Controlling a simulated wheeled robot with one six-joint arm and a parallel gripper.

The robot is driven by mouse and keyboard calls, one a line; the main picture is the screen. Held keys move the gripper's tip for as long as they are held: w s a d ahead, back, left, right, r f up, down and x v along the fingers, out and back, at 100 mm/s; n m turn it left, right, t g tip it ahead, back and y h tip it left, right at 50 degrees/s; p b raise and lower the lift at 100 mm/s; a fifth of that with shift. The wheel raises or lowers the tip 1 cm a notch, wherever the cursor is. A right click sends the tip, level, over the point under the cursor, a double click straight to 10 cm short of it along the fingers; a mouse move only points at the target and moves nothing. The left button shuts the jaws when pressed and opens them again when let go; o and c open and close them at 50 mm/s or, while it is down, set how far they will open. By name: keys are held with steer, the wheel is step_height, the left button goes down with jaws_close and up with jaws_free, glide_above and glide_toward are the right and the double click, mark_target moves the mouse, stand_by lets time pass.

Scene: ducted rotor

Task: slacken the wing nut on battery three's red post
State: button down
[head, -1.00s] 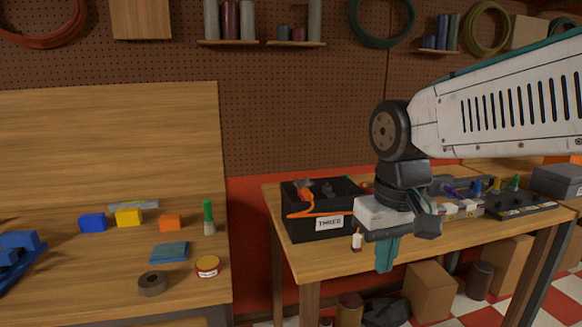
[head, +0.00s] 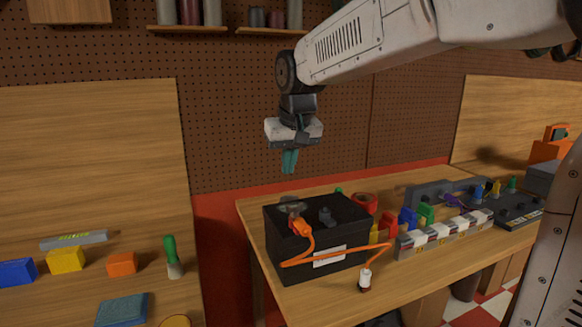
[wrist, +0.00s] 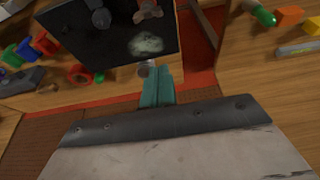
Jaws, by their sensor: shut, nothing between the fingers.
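Battery three, a black box (head: 345,232), stands on the right bench; its front label is too blurred to read now, but read THREE a second ago. An orange cable lug (head: 299,227) sits at its left post, where the red post and wing nut are too small to separate. In the wrist view a brownish winged piece (wrist: 148,11) shows at the top edge, probably the wing nut. A dark grey post (head: 325,215) stands to the right. My gripper (head: 289,168) is shut and empty, pointing down above the battery's rear left, apart from it. Its teal fingers show in the wrist view (wrist: 158,88).
An orange cable (head: 340,257) crosses the battery's front to a small white-and-dark bottle-like piece (head: 365,282). A red ring (head: 365,202), coloured pieces and a row of pale blocks (head: 445,235) lie to the right. A pale patch (wrist: 145,44) marks the battery top.

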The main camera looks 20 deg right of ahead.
mark_target(294, 210)
steer(key=x, duration=0.5)
steer(key=a+x, duration=0.1)
steer(key=x, duration=0.1)
steer(key=shift+f, duration=0.35)
steer(key=shift+s, duration=1.2)
steer(key=shift+s+d, duration=0.1)
steer(key=shift+s, duration=0.65)
steer(key=shift+d, duration=0.15)
steer(key=shift+a, duration=0.3)
steer(key=shift+d+n, duration=0.1)
steer(key=shift+n, duration=0.2)
